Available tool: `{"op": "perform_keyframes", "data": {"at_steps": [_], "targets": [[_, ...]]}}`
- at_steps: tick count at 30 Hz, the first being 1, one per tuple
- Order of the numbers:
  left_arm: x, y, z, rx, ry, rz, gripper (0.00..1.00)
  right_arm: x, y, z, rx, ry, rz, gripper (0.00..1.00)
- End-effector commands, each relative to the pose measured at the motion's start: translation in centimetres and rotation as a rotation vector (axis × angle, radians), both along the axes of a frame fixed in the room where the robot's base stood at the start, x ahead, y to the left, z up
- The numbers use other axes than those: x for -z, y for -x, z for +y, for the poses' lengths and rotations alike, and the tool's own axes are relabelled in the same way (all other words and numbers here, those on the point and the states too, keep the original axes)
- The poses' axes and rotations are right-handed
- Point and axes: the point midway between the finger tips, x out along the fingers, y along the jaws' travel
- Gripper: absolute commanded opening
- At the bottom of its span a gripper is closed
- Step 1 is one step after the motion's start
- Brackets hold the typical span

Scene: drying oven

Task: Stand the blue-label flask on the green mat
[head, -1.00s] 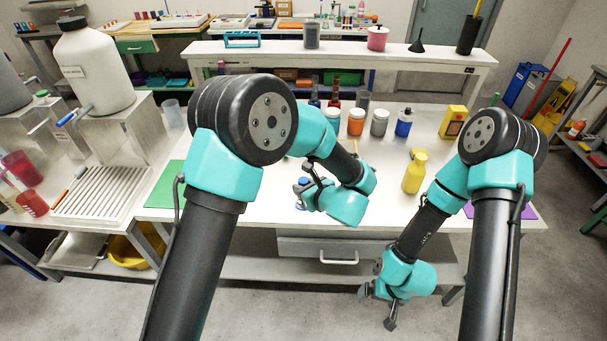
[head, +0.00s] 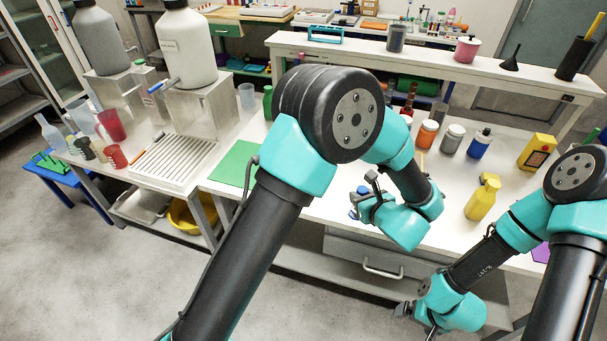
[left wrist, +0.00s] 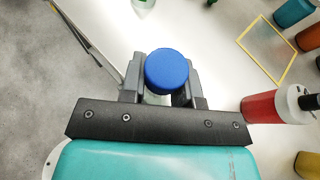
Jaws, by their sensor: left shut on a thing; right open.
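My left gripper (head: 365,192) is shut on a blue-capped vessel, which I take to be the blue-label flask (head: 355,212). In the left wrist view its round blue cap (left wrist: 167,72) sits between the two fingers. Its label and most of its body are hidden. The green mat (head: 234,163) lies flat on the left part of the white table, left of the gripper and partly behind my left arm. The visible part of the mat is bare. My right gripper (head: 416,318) is open and empty, low by the table's front edge.
A yellow bottle (head: 482,198) stands right of my left gripper. Several jars, including an orange one (head: 427,135) and a blue one (head: 480,144), stand further back. A ribbed white rack (head: 172,160) is left of the mat. A yellow outline (left wrist: 265,50) marks the table.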

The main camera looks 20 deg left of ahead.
Motion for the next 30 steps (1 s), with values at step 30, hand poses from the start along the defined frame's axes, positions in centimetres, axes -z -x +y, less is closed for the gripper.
{"op": "perform_keyframes", "data": {"at_steps": [30], "targets": [[-0.7, -4.6, 30.4, -0.075, 0.005, -0.005, 0.0, 0.0, 0.0, 0.0, 0.0, 0.0, 0.0, 0.99]]}}
